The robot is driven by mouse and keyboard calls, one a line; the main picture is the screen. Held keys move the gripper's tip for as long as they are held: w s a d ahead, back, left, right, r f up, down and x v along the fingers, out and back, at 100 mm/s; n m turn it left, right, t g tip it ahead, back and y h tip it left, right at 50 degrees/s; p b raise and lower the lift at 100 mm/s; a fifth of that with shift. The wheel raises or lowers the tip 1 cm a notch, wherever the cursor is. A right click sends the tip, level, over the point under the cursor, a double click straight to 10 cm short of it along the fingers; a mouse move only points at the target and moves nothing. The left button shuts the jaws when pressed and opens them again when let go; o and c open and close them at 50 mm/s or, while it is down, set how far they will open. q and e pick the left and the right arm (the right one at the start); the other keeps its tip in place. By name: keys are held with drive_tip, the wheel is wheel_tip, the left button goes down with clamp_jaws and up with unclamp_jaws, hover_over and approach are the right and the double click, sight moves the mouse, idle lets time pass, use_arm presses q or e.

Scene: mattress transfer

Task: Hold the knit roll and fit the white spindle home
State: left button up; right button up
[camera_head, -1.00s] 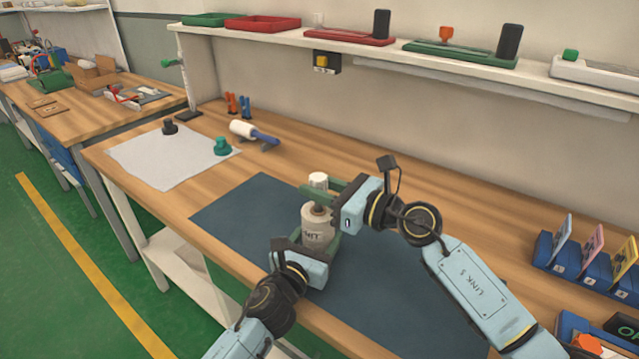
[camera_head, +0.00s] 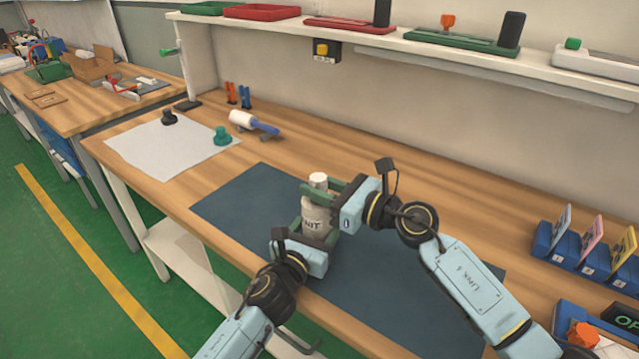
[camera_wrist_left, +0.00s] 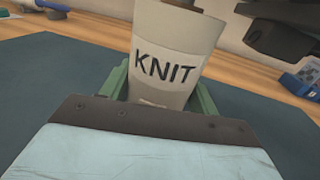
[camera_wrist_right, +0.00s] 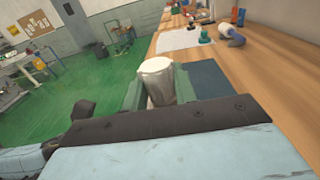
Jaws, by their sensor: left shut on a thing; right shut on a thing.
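The knit roll (camera_head: 316,222) is a pale grey cylinder marked KNIT, standing upright over the dark blue mat. It also shows in the left wrist view (camera_wrist_left: 172,60). My left gripper (camera_head: 318,232) is shut around it from the near side. The white spindle (camera_head: 318,179) stands upright at the top of the roll. Its white top shows in the right wrist view (camera_wrist_right: 157,78). My right gripper (camera_head: 325,190) is shut on the spindle from the right, just above the roll. The fingers hide where spindle and roll meet, so I cannot tell how deep it sits.
The dark blue mat (camera_head: 235,205) covers the bench's middle. A pale sheet (camera_head: 150,152) with a black piece (camera_head: 169,117) and a teal piece (camera_head: 222,136) lies left. A white-and-blue roller (camera_head: 254,122) lies behind. Blue card holders (camera_head: 580,255) stand right.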

drive_tip(key=shift+f, duration=0.5)
drive_tip(key=o, duration=1.1)
drive_tip(key=shift+o, duration=0.2)
drive_tip(key=shift+d, duration=0.1)
drive_tip(key=v, duration=1.1)
drive_tip(key=shift+s+d, duration=0.25)
drive_tip(key=shift+d, duration=0.1)
use_arm(q)
drive_tip(key=o, duration=1)
